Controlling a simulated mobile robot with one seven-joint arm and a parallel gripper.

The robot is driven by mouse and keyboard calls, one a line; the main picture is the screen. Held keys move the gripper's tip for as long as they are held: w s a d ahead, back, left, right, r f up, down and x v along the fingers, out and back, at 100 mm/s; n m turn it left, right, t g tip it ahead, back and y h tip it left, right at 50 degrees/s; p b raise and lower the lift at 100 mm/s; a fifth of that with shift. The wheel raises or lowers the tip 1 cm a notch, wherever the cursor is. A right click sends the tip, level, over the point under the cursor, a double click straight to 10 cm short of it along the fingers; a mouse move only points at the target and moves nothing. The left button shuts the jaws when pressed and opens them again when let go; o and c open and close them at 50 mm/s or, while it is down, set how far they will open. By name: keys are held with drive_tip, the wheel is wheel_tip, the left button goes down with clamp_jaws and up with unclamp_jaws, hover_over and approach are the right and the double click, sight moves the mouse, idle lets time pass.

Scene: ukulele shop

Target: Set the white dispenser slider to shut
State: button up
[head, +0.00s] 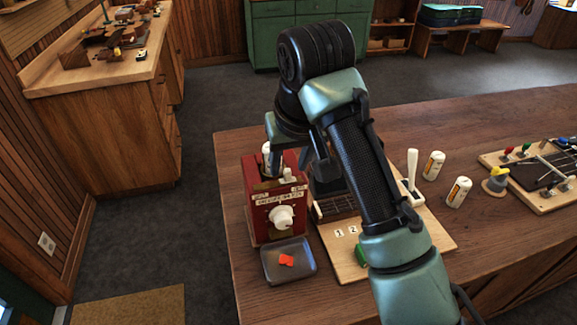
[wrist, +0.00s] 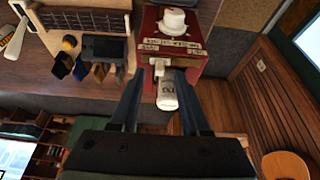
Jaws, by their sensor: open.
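The red dispenser (head: 262,225) stands on the wooden counter, with a large white knob (head: 283,217) on its front. A small white slider (head: 288,175) sits on its top, right of the middle in the head view. The slider also shows in the wrist view (wrist: 159,67). Small labels flank it, too blurred to read. A white bottle (wrist: 167,92) stands behind the slider. My gripper (wrist: 160,76) is open, its two fingers spread to either side of the slider and bottle in the wrist view. In the head view my gripper (head: 294,160) is above the dispenser; contact cannot be told.
A grey tray (head: 270,272) with orange pieces lies before the dispenser. A wooden board (head: 435,235) with a white lever (head: 412,168) is at its right, partly behind my arm. Two white bottles (head: 433,165) and a ukulele work board (head: 560,200) are farther right. The counter's left edge is close to the dispenser.

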drive_tip(key=shift+x, duration=1.1)
clamp_jaws()
drive_tip(key=shift+r, duration=0.1)
idle(0.6)
